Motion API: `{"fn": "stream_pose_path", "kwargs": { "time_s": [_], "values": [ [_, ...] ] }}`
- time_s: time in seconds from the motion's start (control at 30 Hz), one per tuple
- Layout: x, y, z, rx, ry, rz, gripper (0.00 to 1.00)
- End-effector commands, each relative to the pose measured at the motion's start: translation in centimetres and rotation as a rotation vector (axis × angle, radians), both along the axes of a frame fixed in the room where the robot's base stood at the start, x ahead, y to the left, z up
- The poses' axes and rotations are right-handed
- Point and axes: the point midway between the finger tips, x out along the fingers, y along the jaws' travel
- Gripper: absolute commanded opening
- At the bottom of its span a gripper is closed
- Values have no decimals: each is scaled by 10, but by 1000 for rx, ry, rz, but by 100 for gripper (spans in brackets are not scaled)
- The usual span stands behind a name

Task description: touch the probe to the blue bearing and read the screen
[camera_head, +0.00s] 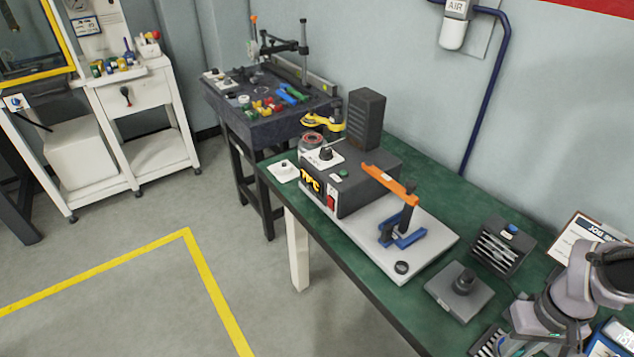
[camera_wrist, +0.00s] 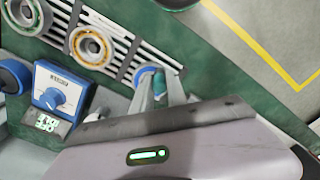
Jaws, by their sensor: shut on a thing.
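In the wrist view my gripper (camera_wrist: 160,92) is shut on a small dark teal piece, apparently the probe (camera_wrist: 159,82), mostly hidden between the fingers. The blue bearing (camera_wrist: 146,71) shows as a blue ring right beside the fingertips, at the end of a slotted rack (camera_wrist: 118,48). The fingers partly cover it, and I cannot tell whether the probe touches it. The blue meter (camera_wrist: 62,88) has a knob and a lit screen (camera_wrist: 47,123); its digits are too blurred to read. In the head view the meter (camera_head: 608,338) is partly cut off.
Other bearings, one green-ringed (camera_wrist: 24,14) and one orange-ringed (camera_wrist: 91,46), sit in the rack. In the head view, a grey block (camera_head: 462,293), a slotted dark box (camera_head: 502,246) and a clipboard (camera_head: 588,238) crowd the green bench's right end.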

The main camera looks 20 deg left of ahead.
Motion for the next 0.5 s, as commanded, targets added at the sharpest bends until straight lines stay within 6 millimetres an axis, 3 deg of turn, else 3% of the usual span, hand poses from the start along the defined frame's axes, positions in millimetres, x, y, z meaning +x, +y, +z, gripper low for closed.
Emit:
{"fn": "stream_pose_path", "kwargs": {
  "time_s": [0.23, 0.27, 0.37, 0.5],
  "values": [
    [0, 0, 0, 0, 0, 0, 0],
    [0, 0, 0, 0, 0, 0, 24],
    [0, 0, 0, 0, 0, 0, 43],
    [0, 0, 0, 0, 0, 0, 43]
  ]
}}
